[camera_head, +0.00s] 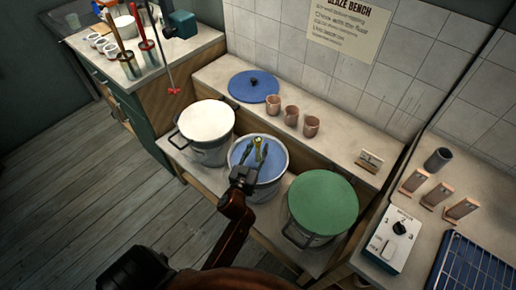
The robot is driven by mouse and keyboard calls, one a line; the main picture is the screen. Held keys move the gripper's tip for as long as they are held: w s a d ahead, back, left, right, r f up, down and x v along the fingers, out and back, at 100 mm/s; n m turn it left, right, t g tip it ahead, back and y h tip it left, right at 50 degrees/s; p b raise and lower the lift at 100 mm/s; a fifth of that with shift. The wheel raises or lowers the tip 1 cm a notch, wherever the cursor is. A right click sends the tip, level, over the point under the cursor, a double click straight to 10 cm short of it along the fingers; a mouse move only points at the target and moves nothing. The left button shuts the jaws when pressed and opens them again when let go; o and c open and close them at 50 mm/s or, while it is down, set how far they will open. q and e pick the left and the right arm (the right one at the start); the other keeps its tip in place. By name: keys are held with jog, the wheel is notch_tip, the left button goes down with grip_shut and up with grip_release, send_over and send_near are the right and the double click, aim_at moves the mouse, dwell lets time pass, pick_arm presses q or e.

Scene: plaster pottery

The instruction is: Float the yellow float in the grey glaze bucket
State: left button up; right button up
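A small yellow spot, seemingly the yellow float (257,140), shows at the fingertips of my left gripper (257,150). The gripper's fingers look spread apart, over the middle bucket (272,186). I cannot tell whether the float touches a finger or lies on the surface beyond. This bucket is grey outside with a blue surface inside its rim. To its left stands a grey bucket with a white surface (206,120), and to its right a bucket with a green top (322,202). No surface looks plainly grey. My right gripper is not in view.
A mixer with a red tip (173,91) hangs at the left bench's edge. A white device (395,240) and a blue rack (473,270) are at right.

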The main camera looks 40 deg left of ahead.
aim_at(258, 140)
pick_arm(q)
notch_tip(258, 140, up, 10)
dwell(0.7)
